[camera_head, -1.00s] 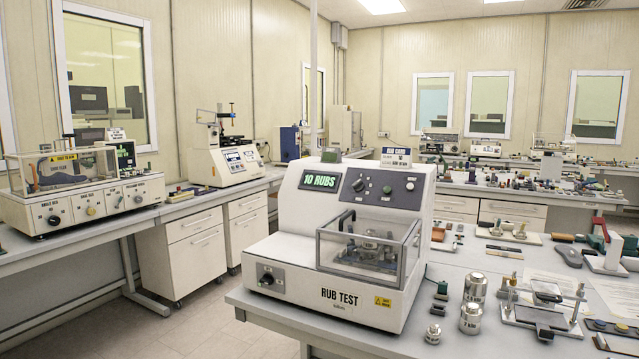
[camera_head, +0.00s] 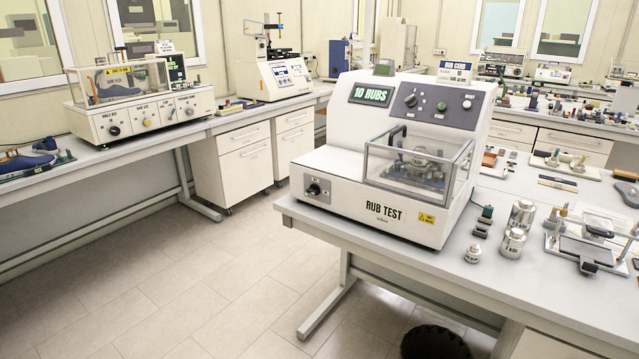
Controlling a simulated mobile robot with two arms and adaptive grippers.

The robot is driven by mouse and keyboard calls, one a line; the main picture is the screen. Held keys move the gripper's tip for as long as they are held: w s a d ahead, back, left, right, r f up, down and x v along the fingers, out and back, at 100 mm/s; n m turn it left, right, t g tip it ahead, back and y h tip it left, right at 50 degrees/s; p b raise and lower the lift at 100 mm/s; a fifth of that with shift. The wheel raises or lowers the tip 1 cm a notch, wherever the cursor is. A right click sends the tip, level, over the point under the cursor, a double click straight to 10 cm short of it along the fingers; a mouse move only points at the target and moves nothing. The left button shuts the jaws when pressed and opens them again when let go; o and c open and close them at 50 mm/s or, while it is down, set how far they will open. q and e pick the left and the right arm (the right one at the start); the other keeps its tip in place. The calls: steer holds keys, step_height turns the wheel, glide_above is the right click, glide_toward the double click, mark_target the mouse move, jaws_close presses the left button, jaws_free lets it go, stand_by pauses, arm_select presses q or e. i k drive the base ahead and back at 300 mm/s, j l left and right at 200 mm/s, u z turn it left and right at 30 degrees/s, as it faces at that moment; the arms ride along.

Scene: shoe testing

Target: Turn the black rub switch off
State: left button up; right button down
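The white rub test machine (camera_head: 350,202) stands on the front corner of the near table. Its lit display (camera_head: 371,94) reads "10 RUBS". A black rotary switch (camera_head: 314,188) sits on a dark plate low on the machine's front left. A second dark knob (camera_head: 411,100) and several buttons are on the grey upper panel. A clear cover (camera_head: 420,160) encloses the rubbing mechanism. The exact setting of the black switch is too small to read. Neither of my grippers shows in the view.
The near table (camera_head: 390,262) also holds metal weights (camera_head: 510,242) and a small fixture (camera_head: 588,250) right of the machine.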

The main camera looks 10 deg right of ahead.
mark_target(314, 189)
steer(key=i+j+z, duration=0.1)
steer(key=z, duration=0.6)
steer(key=i+j+z, duration=0.2)
steer(key=j, duration=0.15)
steer(key=i+j+z, duration=0.2)
steer(key=j, duration=0.2)
steer(key=j+z, duration=0.25)
steer(key=j, duration=0.15)
steer(key=i+j+z, duration=0.2)
steer(key=j, duration=0.25)
steer(key=k, duration=0.05)
